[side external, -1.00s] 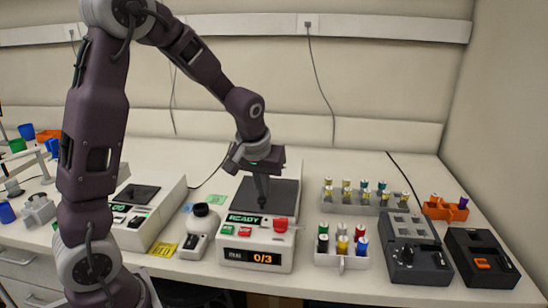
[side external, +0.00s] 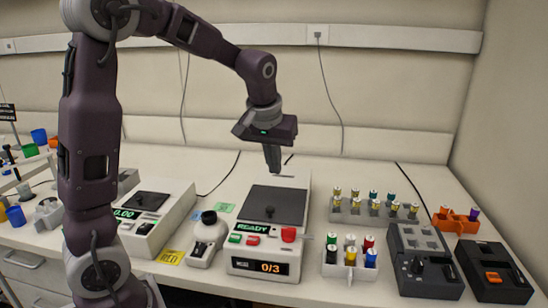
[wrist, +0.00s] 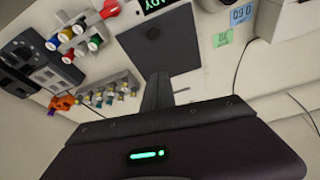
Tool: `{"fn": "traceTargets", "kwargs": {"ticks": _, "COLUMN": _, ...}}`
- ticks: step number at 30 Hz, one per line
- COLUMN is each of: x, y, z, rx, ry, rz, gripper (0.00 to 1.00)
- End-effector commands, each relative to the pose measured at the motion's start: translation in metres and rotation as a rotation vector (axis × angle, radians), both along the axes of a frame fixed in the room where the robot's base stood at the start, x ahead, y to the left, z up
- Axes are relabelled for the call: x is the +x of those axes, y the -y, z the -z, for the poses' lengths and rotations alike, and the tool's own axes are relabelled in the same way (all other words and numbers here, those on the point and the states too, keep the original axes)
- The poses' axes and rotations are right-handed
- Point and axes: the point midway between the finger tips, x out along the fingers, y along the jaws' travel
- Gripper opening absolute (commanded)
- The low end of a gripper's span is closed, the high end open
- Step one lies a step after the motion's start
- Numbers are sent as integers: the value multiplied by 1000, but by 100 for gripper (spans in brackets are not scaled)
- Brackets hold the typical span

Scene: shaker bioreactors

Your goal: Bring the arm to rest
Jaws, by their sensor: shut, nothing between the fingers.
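My gripper (side external: 272,168) is shut and empty. It points down in the air above the back of the shaker (side external: 262,268), clear of its dark flat platform (side external: 275,205). The shaker's front shows a green READY display, a counter reading 0/3, green and red buttons and a red knob (side external: 288,234). In the wrist view the shut fingers (wrist: 158,80) stand out in front of the dark platform (wrist: 165,45), with nothing held.
A white rack of vials (side external: 350,272) and a longer grey rack (side external: 372,217) stand right of the shaker. Two dark devices (side external: 425,280) (side external: 495,285) and an orange holder (side external: 455,224) are farther right. A scale-like device (side external: 150,235) stands left. The air around my gripper is free.

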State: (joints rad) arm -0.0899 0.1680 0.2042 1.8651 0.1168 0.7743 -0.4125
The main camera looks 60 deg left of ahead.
Motion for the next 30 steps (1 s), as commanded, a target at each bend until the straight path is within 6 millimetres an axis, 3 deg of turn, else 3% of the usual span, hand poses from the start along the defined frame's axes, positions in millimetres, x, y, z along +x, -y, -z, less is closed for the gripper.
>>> {"fn": "traceTargets", "kwargs": {"ticks": 3, "x": -3, "y": 3, "z": -14, "rx": 1, "ry": 3, "rz": -1, "gripper": 0}}
{"fn": "traceTargets", "kwargs": {"ticks": 8, "x": -6, "y": 5, "z": -20, "rx": 0, "ry": 4, "rz": 2, "gripper": 0}}
{"fn": "traceTargets", "kwargs": {"ticks": 10, "x": -19, "y": 15, "z": -28, "rx": -7, "ry": 14, "rz": 38, "gripper": 0}}
{"fn": "traceTargets", "kwargs": {"ticks": 11, "x": -30, "y": 24, "z": -33, "rx": -13, "ry": 22, "rz": 68, "gripper": 0}}
{"fn": "traceTargets", "kwargs": {"ticks": 15, "x": -116, "y": 81, "z": -53, "rx": -25, "ry": 72, "rz": 299, "gripper": 0}}
{"fn": "traceTargets", "kwargs": {"ticks": 18, "x": -174, "y": 110, "z": -47, "rx": -3, "ry": 102, "rz": 459, "gripper": 0}}
{"fn": "traceTargets", "kwargs": {"ticks": 21, "x": -213, "y": 125, "z": -34, "rx": 26, "ry": 119, "rz": 568, "gripper": 0}}
{"fn": "traceTargets", "kwargs": {"ticks": 24, "x": -231, "y": 131, "z": -25, "rx": 42, "ry": 126, "rz": 620, "gripper": 0}}
{"fn": "traceTargets", "kwargs": {"ticks": 30, "x": -234, "y": 132, "z": -23, "rx": 45, "ry": 126, "rz": 630, "gripper": 0}}
